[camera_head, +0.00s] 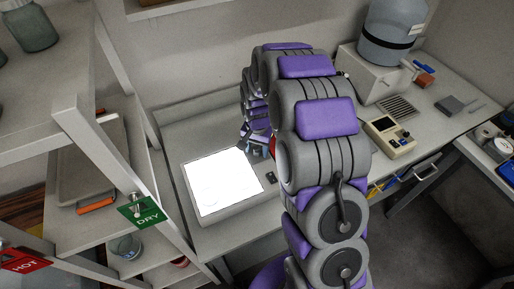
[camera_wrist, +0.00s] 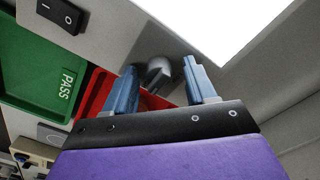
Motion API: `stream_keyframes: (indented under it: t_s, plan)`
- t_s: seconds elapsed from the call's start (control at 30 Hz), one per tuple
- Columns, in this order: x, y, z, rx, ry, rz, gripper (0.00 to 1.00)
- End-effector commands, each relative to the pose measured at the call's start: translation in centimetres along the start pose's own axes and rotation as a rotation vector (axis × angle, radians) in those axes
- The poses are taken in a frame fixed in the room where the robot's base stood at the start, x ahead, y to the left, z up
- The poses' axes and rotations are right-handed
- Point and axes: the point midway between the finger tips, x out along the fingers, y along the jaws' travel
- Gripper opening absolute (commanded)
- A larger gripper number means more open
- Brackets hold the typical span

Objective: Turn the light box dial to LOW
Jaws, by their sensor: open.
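The light box (camera_head: 232,209) lies on the bench with its white top panel glowing. Its bright panel (camera_wrist: 225,20) also fills the upper right of the wrist view. The grey dial (camera_wrist: 158,73) sits on the box's side face in the wrist view. My gripper (camera_wrist: 160,66) is open, with its two blue-grey fingers on either side of the dial; I cannot tell whether they touch it. In the head view my gripper (camera_head: 253,143) is at the panel's far right corner, partly hidden by my arm. The dial's setting and any LOW mark cannot be read.
A green PASS tray (camera_wrist: 40,70) and a red tray (camera_wrist: 92,98) lie close by. A shelf rack (camera_head: 85,130) stands left; a beige meter (camera_head: 388,138) stands right.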

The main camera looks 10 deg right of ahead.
Motion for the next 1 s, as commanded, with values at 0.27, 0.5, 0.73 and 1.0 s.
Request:
stream_keyframes:
  t_s: [0.27,0.5,0.73,1.0]
  plan:
    - [-0.02,0.01,0.0,0.0,0.0,0.0,0.35]
    - [-0.03,-0.02,-0.01,0.0,0.0,0.0,0.12]
    - [-0.05,-0.03,-0.02,-0.002,0.0,0.0,0.0]
    - [-0.2,-0.04,-0.04,-0.067,0.0,-0.001,0.0]
